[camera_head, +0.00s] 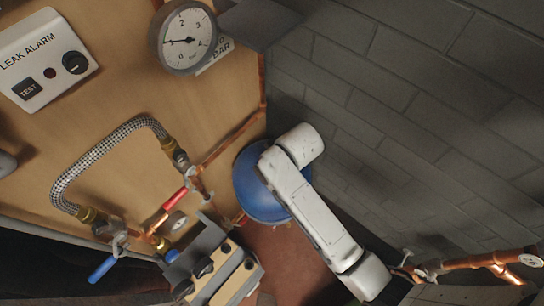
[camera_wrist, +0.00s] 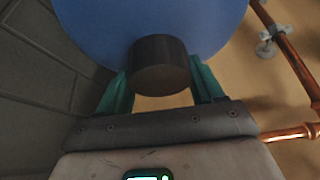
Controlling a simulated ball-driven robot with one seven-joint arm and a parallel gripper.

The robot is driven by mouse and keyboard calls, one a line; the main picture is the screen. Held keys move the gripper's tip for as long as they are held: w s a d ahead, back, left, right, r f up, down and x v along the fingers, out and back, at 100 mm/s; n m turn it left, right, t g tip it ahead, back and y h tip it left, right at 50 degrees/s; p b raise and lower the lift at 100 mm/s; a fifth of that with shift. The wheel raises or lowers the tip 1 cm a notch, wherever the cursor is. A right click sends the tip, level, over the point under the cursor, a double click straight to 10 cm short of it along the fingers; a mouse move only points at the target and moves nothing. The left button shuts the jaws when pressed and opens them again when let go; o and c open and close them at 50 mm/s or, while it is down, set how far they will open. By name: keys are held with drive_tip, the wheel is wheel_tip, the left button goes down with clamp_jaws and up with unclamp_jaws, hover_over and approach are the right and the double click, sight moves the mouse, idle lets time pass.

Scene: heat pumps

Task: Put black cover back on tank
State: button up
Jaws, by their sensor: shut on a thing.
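The blue tank (camera_head: 262,185) stands in the corner between the wooden panel and the dark brick wall in the head view, partly hidden behind my white arm. In the wrist view the blue tank (camera_wrist: 85,25) fills the top. The black cover (camera_wrist: 159,66) is a short dark cylinder in front of the tank's blue surface. My gripper (camera_wrist: 160,78) has its two green fingers on either side of the cover and is shut on it. The cover overlaps the tank in the picture; whether it touches the tank I cannot tell. In the head view, the cover and fingers are hidden by my arm.
A pressure gauge (camera_head: 186,38) and a leak alarm box (camera_head: 45,60) are on the panel. A braided hose (camera_head: 97,158), a red-handled valve (camera_head: 175,200) and a blue lever (camera_head: 101,269) lie left of the tank. Copper pipes (camera_wrist: 287,50) run right of it in the wrist view.

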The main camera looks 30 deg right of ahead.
drive_tip(key=shift+f, duration=0.2)
drive_tip(key=o, duration=1.1)
drive_tip(key=shift+v, duration=4.25)
